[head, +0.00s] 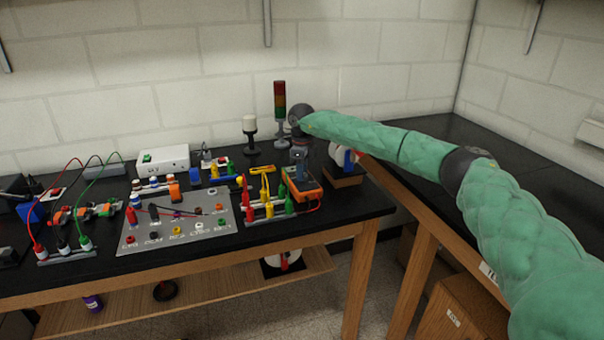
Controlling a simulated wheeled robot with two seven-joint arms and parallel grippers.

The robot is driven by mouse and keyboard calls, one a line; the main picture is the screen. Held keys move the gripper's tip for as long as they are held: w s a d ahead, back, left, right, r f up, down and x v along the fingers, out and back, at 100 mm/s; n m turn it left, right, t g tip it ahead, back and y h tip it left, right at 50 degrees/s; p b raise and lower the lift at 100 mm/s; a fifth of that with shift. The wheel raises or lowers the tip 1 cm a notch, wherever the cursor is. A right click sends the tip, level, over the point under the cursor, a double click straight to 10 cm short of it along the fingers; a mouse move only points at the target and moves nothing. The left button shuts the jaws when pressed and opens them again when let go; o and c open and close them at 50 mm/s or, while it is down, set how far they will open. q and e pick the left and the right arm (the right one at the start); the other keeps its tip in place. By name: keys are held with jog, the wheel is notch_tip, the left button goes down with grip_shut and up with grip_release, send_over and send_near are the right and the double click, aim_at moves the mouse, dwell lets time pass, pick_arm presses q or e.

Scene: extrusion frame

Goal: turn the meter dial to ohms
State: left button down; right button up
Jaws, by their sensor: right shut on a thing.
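The orange meter (313,190) sits on the black bench, right of the grey panel. My right arm, in a green sleeve, comes in from the right and bends down at its dark wrist. My right gripper (299,176) points down onto the meter's face and is shut at the place of the dial. The gripper covers the dial, so its pointer and markings are hidden. My left gripper is not in view.
A rack of red, yellow and green clips (266,208) stands close left of the meter. A grey panel with coloured sockets (150,238) lies further left. A signal tower (280,110) stands behind. The right-hand bench (500,170) is largely bare.

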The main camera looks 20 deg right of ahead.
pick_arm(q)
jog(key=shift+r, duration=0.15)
pick_arm(e)
jog(key=o, duration=1)
jog(key=shift+r, duration=0.25)
jog(key=shift+r+b, duration=0.45)
jog(key=shift+r, duration=0.35)
notch_tip(320, 180, up, 4)
jog(key=shift+f+b, duration=0.1)
jog(key=shift+b, duration=0.45)
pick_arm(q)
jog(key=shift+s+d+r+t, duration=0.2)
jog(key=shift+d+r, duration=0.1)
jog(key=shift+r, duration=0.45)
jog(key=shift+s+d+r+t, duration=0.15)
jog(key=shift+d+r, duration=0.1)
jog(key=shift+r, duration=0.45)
pick_arm(e)
jog(key=shift+r, duration=0.95)
